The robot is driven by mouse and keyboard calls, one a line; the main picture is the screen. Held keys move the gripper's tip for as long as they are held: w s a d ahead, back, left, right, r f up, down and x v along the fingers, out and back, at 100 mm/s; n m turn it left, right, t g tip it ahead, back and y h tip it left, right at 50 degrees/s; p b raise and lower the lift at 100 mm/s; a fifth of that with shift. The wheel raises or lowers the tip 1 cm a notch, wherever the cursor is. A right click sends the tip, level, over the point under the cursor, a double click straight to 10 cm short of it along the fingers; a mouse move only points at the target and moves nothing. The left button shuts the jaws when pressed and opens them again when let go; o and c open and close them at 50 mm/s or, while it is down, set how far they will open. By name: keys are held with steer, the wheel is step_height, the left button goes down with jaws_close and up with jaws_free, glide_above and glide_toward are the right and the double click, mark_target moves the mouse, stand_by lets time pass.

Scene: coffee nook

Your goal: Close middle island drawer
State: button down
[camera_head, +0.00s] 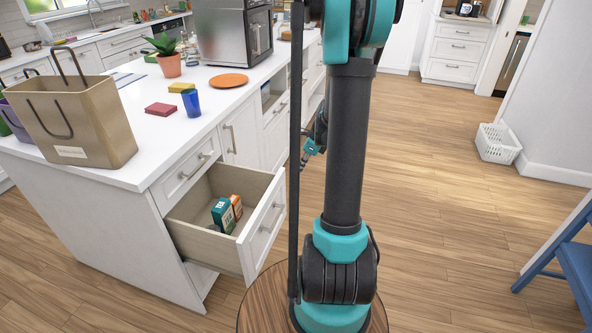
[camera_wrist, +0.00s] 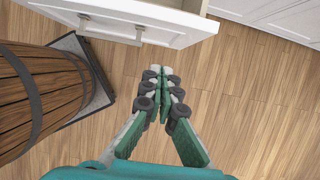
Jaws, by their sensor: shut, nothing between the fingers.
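The middle island drawer (camera_head: 262,226) is pulled well out from the white island, below a shut top drawer (camera_head: 187,171). A green box (camera_head: 223,215) and an orange box (camera_head: 237,206) stand inside it. My gripper (camera_head: 305,160) is partly hidden behind my arm in the head view, beyond the drawer front and to its right. In the wrist view my gripper (camera_wrist: 158,72) is shut and empty over the wooden floor. A white drawer front (camera_wrist: 165,20) with a metal handle (camera_wrist: 112,29) lies above the fingertips there, apart from them.
The island top (camera_head: 140,170) holds a paper bag (camera_head: 85,120), a blue cup (camera_head: 191,103), an orange plate (camera_head: 229,81) and a potted plant (camera_head: 168,62). A blue step stool (camera_head: 575,262) and a white basket (camera_head: 497,143) stand at the right. The floor between is clear.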

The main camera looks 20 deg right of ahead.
steer(key=w+a+f, duration=0.4)
steer(key=a+f, duration=0.1)
steer(key=f, duration=0.2)
steer(key=shift+a+f, duration=0.2)
steer(key=shift+a, duration=0.15)
steer(key=w+a, duration=1.3)
steer(key=a, duration=0.5)
stand_by(0.3)
steer(key=shift+d, duration=0.1)
